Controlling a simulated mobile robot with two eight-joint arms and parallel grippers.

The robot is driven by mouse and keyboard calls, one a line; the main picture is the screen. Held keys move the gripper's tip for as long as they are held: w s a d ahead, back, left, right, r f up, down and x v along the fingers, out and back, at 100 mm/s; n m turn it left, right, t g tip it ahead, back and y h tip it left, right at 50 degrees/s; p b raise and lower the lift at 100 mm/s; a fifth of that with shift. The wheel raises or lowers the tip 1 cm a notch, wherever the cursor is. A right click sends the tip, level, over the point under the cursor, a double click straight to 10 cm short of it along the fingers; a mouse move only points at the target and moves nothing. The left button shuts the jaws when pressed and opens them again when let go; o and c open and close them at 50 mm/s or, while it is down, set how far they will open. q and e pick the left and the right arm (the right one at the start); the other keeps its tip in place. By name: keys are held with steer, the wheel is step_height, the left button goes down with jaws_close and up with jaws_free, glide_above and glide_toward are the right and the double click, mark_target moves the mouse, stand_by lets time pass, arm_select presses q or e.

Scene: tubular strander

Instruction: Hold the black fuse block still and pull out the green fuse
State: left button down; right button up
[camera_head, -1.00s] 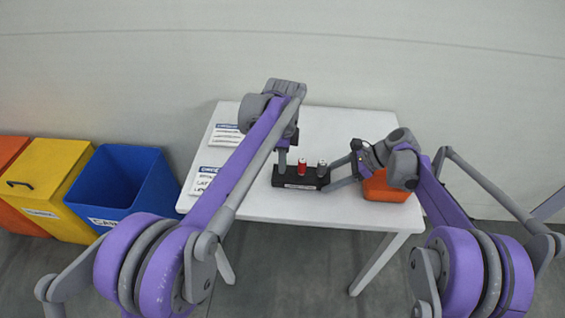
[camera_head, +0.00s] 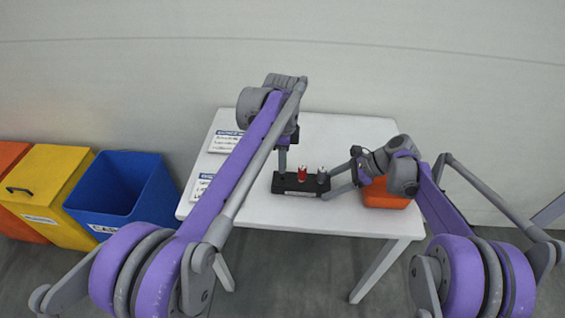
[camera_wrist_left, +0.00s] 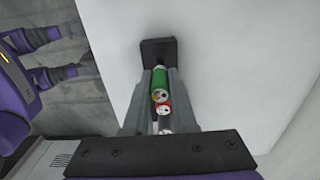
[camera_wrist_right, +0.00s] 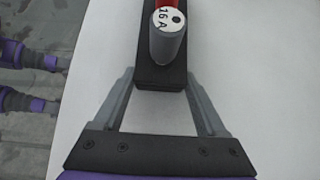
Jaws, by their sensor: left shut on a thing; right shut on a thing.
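The black fuse block (camera_head: 300,191) sits on the white table and also shows in both wrist views. My left gripper (camera_head: 282,166) reaches down at the block's left end. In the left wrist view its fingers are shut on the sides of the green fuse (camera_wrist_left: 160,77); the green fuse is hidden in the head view. The red fuse (camera_head: 302,174) stands in the middle of the block. A grey fuse (camera_wrist_right: 168,45) marked "16 A" stands at its right end. My right gripper (camera_head: 331,182) is shut on the block's right end, a finger along each side.
An orange container (camera_head: 385,196) stands at the table's right, under my right arm. Printed sheets (camera_head: 224,142) lie at the table's left. Blue (camera_head: 128,190) and yellow (camera_head: 45,190) bins stand on the floor to the left. The back of the table (camera_head: 345,130) is clear.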

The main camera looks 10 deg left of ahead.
arm_select(q)
steer(key=shift+r, duration=1.35)
steer(key=shift+r, duration=0.1)
arm_select(e)
steer(key=o, duration=1.6)
steer(key=shift+c, duration=0.2)
steer(key=shift+r, duration=0.1)
arm_select(q)
steer(key=shift+w+r+p, duration=0.2)
steer(key=shift+r+p, duration=1.4)
steer(key=shift+r, duration=0.25)
steer(key=shift+w+r+p, duration=0.15)
steer(key=shift+r+p, duration=1.4)
steer(key=shift+r, duration=0.3)
arm_select(e)
step_height(320, 180, up, 11)
